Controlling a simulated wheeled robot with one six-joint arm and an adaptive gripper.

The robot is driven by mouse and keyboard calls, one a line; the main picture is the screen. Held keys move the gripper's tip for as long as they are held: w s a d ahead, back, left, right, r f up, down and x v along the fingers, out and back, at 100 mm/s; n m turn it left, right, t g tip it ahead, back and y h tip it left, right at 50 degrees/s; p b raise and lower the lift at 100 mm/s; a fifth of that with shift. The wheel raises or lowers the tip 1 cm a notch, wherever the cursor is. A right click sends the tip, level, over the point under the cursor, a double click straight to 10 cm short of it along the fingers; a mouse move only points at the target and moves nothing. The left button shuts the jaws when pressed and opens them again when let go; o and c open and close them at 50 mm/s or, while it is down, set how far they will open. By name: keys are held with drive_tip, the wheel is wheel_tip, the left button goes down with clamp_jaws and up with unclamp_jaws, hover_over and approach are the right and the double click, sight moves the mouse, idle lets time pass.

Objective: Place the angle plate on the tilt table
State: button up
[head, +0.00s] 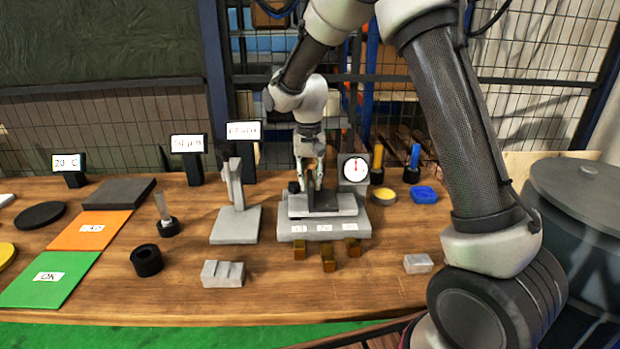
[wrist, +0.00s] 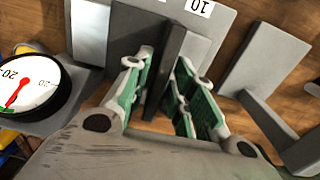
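The angle plate is a dark grey L-shaped piece (head: 322,203) on top of the tilt table (head: 350,205). Its base lies flat and its upright wall stands between my fingers. In the wrist view the wall shows as a dark bar (wrist: 172,55). The tilt table is a light grey stepped block with number labels on its front. My gripper (head: 314,182) points down over the angle plate. Its green-padded fingers (wrist: 167,62) straddle the wall, with a narrow gap showing on the left side. Contact on the right side is hard to tell.
A dial gauge (head: 355,169) stands close behind the tilt table on the right. A grey stand with an upright (head: 236,222) is close on the left. Small brown blocks (head: 328,258) lie in front. A grey stepped block (head: 222,273) and a clear block (head: 418,263) lie near the front edge.

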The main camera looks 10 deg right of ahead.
idle(0.3)
wheel_tip(320, 180, up, 12)
drive_tip(key=s+d+r+t, duration=0.1)
drive_tip(key=s+d+r, duration=0.4)
drive_tip(key=s+d, duration=0.1)
drive_tip(key=s+d+n+t, duration=0.1)
drive_tip(key=s+d, duration=0.4)
drive_tip(key=s, duration=0.7)
drive_tip(key=s+d+n+t, duration=0.1)
drive_tip(key=s+d, duration=0.5)
drive_tip(key=s, duration=0.7)
drive_tip(key=shift+s+d+r+t, duration=0.15)
drive_tip(key=shift+s+t, duration=0.15)
drive_tip(key=shift+t, duration=0.4)
